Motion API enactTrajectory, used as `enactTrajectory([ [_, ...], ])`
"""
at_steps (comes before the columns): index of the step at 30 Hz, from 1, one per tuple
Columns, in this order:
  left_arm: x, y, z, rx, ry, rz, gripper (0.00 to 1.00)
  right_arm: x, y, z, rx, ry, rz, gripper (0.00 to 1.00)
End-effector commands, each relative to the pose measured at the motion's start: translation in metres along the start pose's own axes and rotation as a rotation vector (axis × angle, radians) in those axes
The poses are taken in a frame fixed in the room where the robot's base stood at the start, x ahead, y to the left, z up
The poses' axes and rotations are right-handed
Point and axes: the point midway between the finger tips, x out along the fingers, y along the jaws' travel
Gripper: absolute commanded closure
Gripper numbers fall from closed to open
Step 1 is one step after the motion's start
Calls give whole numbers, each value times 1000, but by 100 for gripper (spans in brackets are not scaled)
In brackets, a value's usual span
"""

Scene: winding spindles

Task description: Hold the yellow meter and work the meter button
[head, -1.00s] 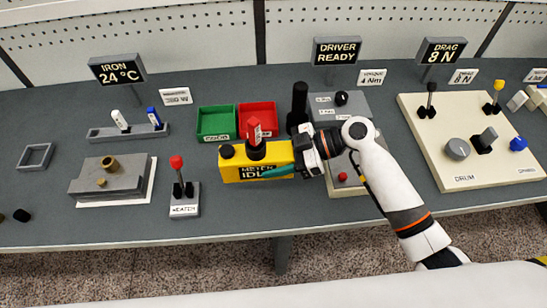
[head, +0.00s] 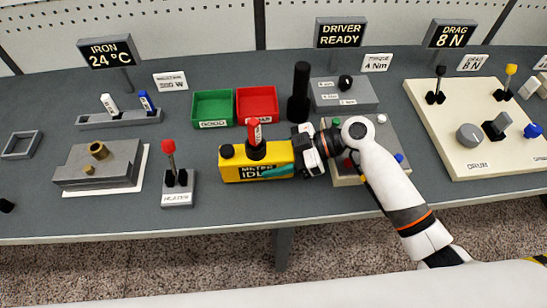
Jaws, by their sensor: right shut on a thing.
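The yellow meter (head: 240,171) sits on the grey bench in the middle of the head view, its label reading "METER IDL", the end of the word covered. A black button-like cap (head: 227,151) stands on its left top. A black knob-like part with a red tagged piece (head: 254,132) stands at its top middle. My right gripper (head: 292,157) comes in from the right and is shut on the meter's right end; its fingertips are partly hidden. A teal patch crosses the lower right of the meter's front. My left gripper is not in view.
Green (head: 212,106) and red (head: 257,103) bins stand behind the meter. A heater lever (head: 169,160) with a red knob is to the left. A black upright cylinder (head: 299,92) stands behind my gripper. A cream drum panel (head: 465,150) lies right.

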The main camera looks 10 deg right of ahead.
Motion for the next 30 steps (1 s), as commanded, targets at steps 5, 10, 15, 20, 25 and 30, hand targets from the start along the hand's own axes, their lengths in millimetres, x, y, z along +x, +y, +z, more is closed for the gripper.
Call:
enactTrajectory([
  [5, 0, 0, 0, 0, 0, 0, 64, 0, 0, 1, -1, -2, -1, 84],
  [10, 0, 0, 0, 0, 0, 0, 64, 0, 0, 1, -1, -2, -1, 84],
  [15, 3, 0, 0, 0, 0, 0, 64, 1, 0, -1, -1, -2, -1, 84],
  [20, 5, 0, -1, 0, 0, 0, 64, 2, 0, -3, -1, -2, -1, 84],
  [25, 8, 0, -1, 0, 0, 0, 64, 2, 0, -6, -2, -2, -1, 84],
  [30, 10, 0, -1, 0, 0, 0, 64, 3, 0, -8, -2, -2, -1, 84],
])
